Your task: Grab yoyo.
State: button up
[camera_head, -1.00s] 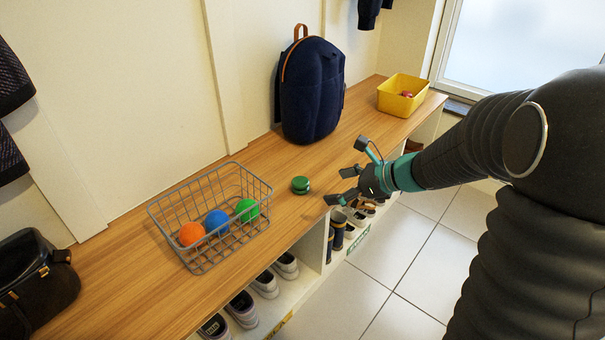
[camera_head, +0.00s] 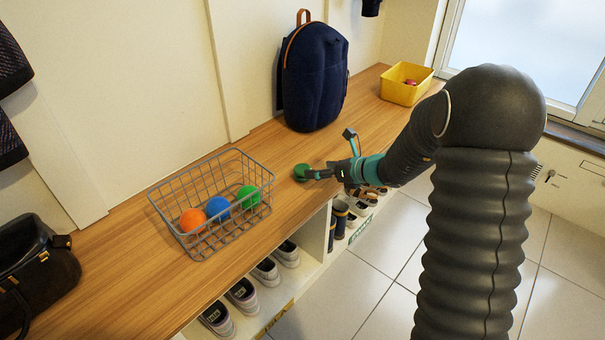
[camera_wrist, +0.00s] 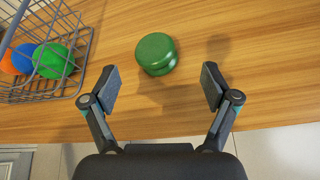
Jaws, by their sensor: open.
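The green yoyo (camera_head: 300,172) lies on the wooden bench top, to the right of the wire basket. In the wrist view the yoyo (camera_wrist: 156,54) is a round green disc pair with a groove, a little ahead of the fingertips and between their lines. My gripper (camera_wrist: 159,88) is open and empty, with one finger on each side. In the head view my gripper (camera_head: 322,172) is low over the bench's front part, just right of the yoyo, and its finger overlaps the yoyo's right edge in the picture.
The wire basket (camera_head: 200,244) holds orange, blue and green balls. A navy backpack (camera_head: 314,80) stands by the wall, a yellow bin (camera_head: 404,92) at the bench's far end, a black bag (camera_head: 40,275) at left. Shoes (camera_head: 243,293) fill the cubbies below. Bench (camera_head: 255,150) around the yoyo is clear.

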aim_at(303, 173)
jog(key=shift+x, duration=2.7)
jog(key=shift+s+a, duration=0.1)
jog(key=shift+s, duration=0.1)
jog(key=shift+r, duration=0.1)
jog(key=shift+c, duration=0.2)
jog(key=c, duration=1.2)
